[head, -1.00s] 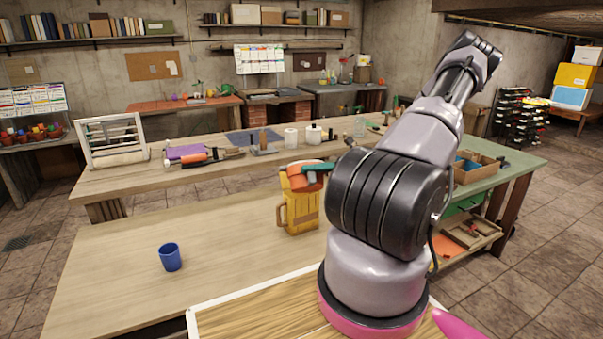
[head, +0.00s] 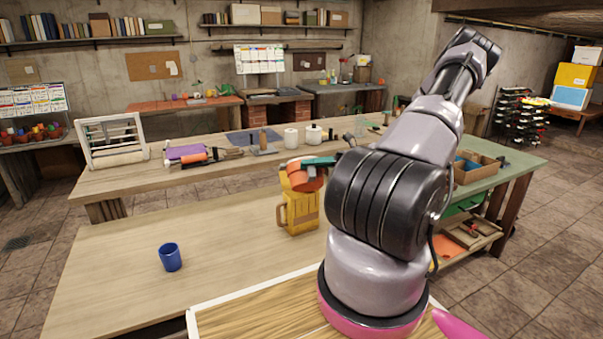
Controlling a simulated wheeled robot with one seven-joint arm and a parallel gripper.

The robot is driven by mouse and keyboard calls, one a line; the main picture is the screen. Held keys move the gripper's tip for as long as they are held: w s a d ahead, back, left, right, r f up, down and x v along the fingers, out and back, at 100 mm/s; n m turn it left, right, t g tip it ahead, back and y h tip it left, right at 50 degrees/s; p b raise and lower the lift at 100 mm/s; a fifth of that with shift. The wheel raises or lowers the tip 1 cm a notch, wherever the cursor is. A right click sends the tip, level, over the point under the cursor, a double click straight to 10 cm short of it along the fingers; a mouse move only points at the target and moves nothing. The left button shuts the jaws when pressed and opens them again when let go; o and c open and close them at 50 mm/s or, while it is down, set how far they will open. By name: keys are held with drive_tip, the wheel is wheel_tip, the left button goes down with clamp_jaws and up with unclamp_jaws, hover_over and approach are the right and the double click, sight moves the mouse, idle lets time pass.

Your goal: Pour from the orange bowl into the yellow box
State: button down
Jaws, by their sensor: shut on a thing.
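The orange bowl (head: 309,183) is held up over the near table, steeply tilted, just above the top of the yellow box (head: 301,213). The yellow box stands upright on the near table, with a handle on its left side and a brownish band low on its front. The bowl hides part of the box's opening. My gripper (head: 308,162), with teal fingers, is shut on the bowl's upper edge. My arm hides the rest of the gripper. What is inside the bowl or the box cannot be seen.
A blue cup (head: 170,257) stands to the left on the near table (head: 110,285), with clear wood between it and the box. The table behind holds a rack (head: 113,141), tools and white rolls. Another yellow box (head: 576,76) sits far right.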

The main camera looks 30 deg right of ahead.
drive_tip(key=shift+w+d+r+m, duration=0.15)
drive_tip(key=shift+w+r+m, duration=0.4)
drive_tip(key=shift+r+m, duration=0.2)
drive_tip(key=shift+w+d+r+m, duration=0.15)
drive_tip(key=shift+w+r+m, duration=0.45)
drive_tip(key=shift+m, duration=0.25)
idle(1.5)
drive_tip(key=shift+w+d+r+m, duration=0.2)
drive_tip(key=shift+w+r+m, duration=0.55)
drive_tip(key=shift+m, duration=0.25)
idle(0.5)
